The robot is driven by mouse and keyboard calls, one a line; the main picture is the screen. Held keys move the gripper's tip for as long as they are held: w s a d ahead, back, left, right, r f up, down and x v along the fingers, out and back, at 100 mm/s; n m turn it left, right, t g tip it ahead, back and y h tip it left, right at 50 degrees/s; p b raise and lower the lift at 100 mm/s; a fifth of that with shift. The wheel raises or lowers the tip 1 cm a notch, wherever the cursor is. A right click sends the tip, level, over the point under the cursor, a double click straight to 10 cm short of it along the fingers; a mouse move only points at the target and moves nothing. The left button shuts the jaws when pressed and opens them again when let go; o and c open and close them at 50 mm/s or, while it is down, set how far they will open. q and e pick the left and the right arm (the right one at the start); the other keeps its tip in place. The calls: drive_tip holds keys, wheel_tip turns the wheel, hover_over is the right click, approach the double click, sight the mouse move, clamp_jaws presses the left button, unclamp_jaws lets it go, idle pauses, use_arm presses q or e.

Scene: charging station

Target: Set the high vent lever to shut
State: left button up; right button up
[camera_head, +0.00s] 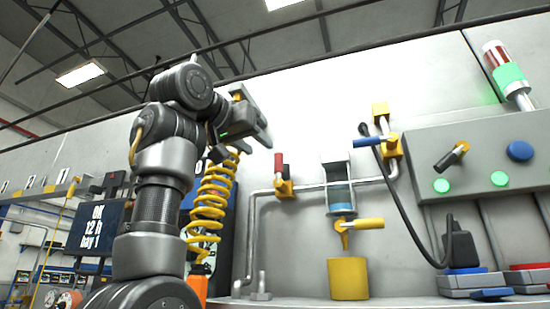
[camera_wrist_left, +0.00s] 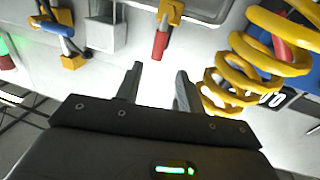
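A lever with a red handle (camera_head: 278,160) is on a yellow valve body (camera_head: 285,188) on the wall pipe; its handle points up. A blue-handled lever (camera_head: 367,142) lies level on a higher yellow fitting to the right. No readable label shows which is the high vent lever. My left gripper (camera_head: 262,130) is up and left of the red handle, apart from it. In the left wrist view, which looks upside down, the gripper's fingers (camera_wrist_left: 158,72) are spread and empty, with the red handle (camera_wrist_left: 160,46) just beyond them. My right gripper is out of view.
A yellow coiled hose (camera_head: 208,205) hangs close to my left arm, beside a dark sign (camera_head: 90,228). A glass cylinder (camera_head: 339,195) and yellow lever (camera_head: 362,223) are right of the red lever. A grey panel (camera_head: 480,160) with a black cable is farther right.

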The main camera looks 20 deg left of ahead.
sight(276, 160)
use_arm(q)
drive_tip(key=x, duration=0.1)
drive_tip(key=p+x, duration=0.1)
drive_tip(key=x, duration=0.1)
drive_tip(key=p+x, duration=0.1)
drive_tip(key=shift+w+d+r, duration=0.15)
drive_tip(key=shift+w+d, duration=0.05)
drive_tip(key=shift+d, duration=0.15)
drive_tip(key=p+x, duration=0.2)
drive_tip(key=x, duration=0.2)
drive_tip(key=shift+w+d, duration=0.1)
drive_tip(key=shift+w, duration=0.3)
drive_tip(key=shift+w+p, duration=0.25)
drive_tip(key=shift+p, duration=0.1)
drive_tip(key=shift+w+f, duration=0.1)
drive_tip(key=shift+f, duration=0.15)
drive_tip(key=shift+w+d, duration=0.15)
clamp_jaws()
